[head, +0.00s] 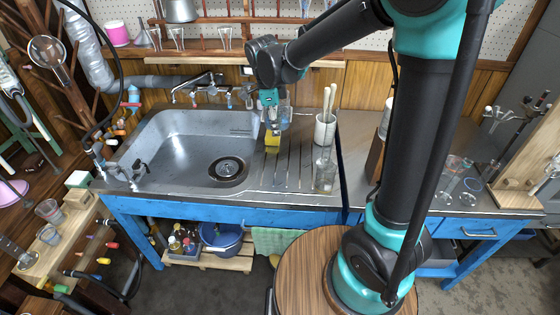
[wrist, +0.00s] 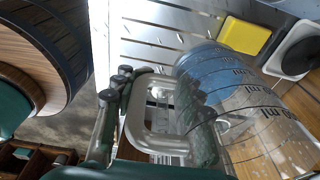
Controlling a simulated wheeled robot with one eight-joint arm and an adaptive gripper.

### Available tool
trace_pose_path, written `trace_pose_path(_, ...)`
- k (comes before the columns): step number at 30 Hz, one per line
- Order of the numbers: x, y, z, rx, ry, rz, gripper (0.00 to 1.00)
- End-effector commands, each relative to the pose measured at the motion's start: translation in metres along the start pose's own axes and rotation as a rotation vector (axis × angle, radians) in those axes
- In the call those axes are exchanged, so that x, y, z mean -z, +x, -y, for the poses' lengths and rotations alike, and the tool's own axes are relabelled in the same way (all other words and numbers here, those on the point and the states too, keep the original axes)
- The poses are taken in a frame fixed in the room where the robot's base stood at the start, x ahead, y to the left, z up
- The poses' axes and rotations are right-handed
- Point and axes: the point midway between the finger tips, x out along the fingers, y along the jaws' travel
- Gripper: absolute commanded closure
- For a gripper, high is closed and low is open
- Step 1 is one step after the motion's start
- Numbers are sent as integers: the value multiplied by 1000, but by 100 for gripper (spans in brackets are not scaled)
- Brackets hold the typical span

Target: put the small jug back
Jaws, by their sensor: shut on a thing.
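The small jug (wrist: 255,115) is clear, with ml marks on its wall and a bluish tint toward its far end. Its thick clear handle (wrist: 142,112) faces my gripper (wrist: 160,110), which is shut on it. In the head view my gripper (head: 271,112) points down over the right edge of the sink, with the jug (head: 285,116) beside its fingers. The jug appears above the ribbed drainboard (head: 290,180); whether it touches anything below is not clear. In the head view my gripper partly hides it.
A yellow sponge (head: 272,141) lies just below the jug in the picture. A white pot of utensils (head: 325,131) and a clear glass vessel (head: 324,176) stand to the right on the drainboard. The sink basin (head: 185,150) is at left, with taps behind. The drainboard's front is bare.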

Motion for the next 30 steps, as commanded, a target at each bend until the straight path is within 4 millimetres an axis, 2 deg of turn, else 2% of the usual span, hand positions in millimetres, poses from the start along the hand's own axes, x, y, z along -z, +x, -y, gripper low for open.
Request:
trace_pose_path(3,-4,28,0,0,0,0,100)
trace_pose_path(12,-14,92,-1,0,0,0,100)
trace_pose_path(15,-16,106,-2,0,0,0,100)
trace_pose_path(22,-18,121,-2,0,0,0,100)
trace_pose_path(30,-22,150,-3,0,0,0,100)
